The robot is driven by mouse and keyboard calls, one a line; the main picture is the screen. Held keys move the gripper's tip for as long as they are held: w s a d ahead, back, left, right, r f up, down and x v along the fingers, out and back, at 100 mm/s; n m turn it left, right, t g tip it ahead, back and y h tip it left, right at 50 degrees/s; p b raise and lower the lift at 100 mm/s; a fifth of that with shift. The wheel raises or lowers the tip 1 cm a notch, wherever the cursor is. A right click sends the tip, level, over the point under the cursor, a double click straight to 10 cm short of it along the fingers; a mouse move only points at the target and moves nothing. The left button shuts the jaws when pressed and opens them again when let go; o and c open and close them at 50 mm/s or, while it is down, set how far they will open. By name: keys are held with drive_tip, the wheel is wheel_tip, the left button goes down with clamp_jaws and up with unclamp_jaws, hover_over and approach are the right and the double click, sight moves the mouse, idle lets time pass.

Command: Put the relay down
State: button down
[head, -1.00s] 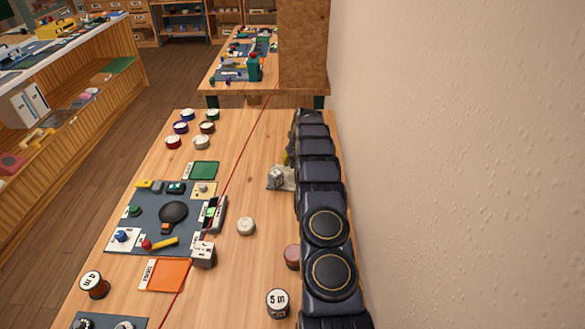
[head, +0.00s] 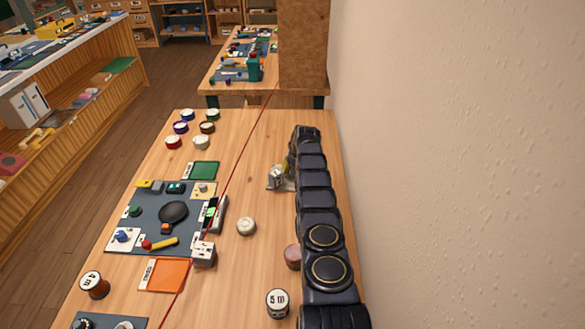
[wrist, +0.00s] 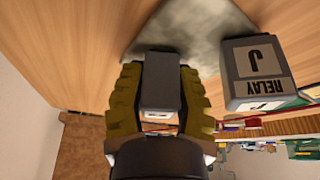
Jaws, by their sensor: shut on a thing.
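In the wrist view the yellowish fingers of my gripper (wrist: 160,92) are shut on a dark grey relay-like block (wrist: 161,68) with a pale label on its near end. Its lettering cannot be read. Just right of it, apart from the fingers, stands a grey block marked RELAY and J (wrist: 252,68). Both are at a grey patch (wrist: 190,30) on the wood; I cannot tell whether the held block touches it. In the head view my gripper (head: 287,170) is partly hidden by my arm, above the small grey patch (head: 274,186) by the right side of the table.
A wall runs close along the right. Left of the gripper the wooden table (head: 250,150) is clear. A white round tin (head: 246,226), a pink tin (head: 292,257) and a 5 m spool (head: 277,303) stand nearer. A dark mat (head: 150,206) with parts lies left.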

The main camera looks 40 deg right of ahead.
drive_tip(key=shift+f, duration=0.1)
drive_tip(key=c, duration=0.8)
unclamp_jaws()
drive_tip(key=shift+c, duration=0.2)
drive_tip(key=shift+v, duration=1.2)
drive_tip(key=shift+r, duration=0.25)
drive_tip(key=v, duration=0.9)
drive_tip(key=shift+r, duration=0.2)
